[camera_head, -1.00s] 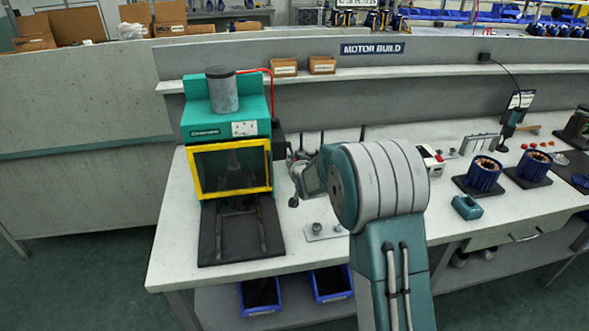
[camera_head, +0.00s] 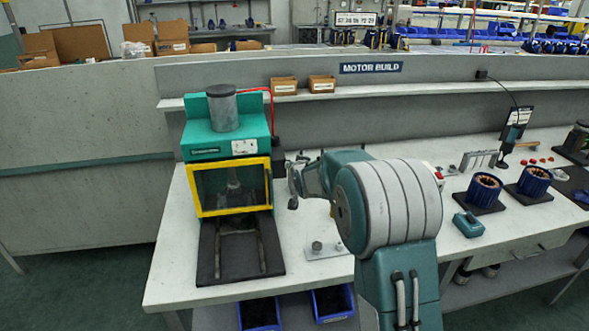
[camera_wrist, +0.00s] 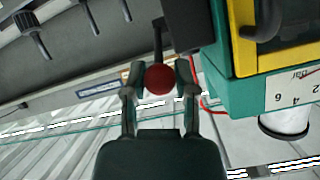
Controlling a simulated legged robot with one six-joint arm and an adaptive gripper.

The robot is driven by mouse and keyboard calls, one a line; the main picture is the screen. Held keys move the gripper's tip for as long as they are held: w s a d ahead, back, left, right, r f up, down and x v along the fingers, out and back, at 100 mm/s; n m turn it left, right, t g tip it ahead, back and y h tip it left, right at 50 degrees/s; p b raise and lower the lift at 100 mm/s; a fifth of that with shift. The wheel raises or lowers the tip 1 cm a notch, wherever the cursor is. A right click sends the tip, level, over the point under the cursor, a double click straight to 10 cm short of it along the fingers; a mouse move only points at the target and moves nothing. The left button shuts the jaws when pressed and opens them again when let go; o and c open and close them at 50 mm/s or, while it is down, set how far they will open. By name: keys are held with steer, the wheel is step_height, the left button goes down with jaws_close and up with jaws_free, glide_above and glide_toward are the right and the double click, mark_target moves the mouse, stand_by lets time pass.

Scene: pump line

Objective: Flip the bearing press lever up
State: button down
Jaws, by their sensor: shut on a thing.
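The bearing press (camera_head: 226,142) is teal with a yellow-framed front window and a grey cylinder on top, at the left of the bench in the head view. Its lever (camera_wrist: 158,42) is a dark rod with a red ball knob (camera_wrist: 160,79), beside a dark block on the press's side. The wrist view is upside down, and the knob end points toward the press's top. My gripper (camera_wrist: 160,82) is shut on the red knob, one finger on each side. In the head view my gripper (camera_head: 294,182) is just right of the press, and the knob is hidden.
A plate with small metal parts (camera_head: 318,246) lies on the bench (camera_head: 180,277) right of the press. Blue motor stators (camera_head: 484,188) and a teal box (camera_head: 468,224) are further right. Blue bins (camera_head: 334,302) sit below. A red hose (camera_head: 271,105) runs behind the press.

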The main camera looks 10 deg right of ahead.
steer(key=shift+w+r, duration=0.1)
steer(key=shift+r, duration=0.15)
steer(key=shift+c, duration=2.3)
jaws_free()
steer(key=shift+o, duration=0.3)
steer(key=shift+a+f, duration=0.1)
steer(key=v, duration=1.2)
steer(key=shift+f, duration=0.2)
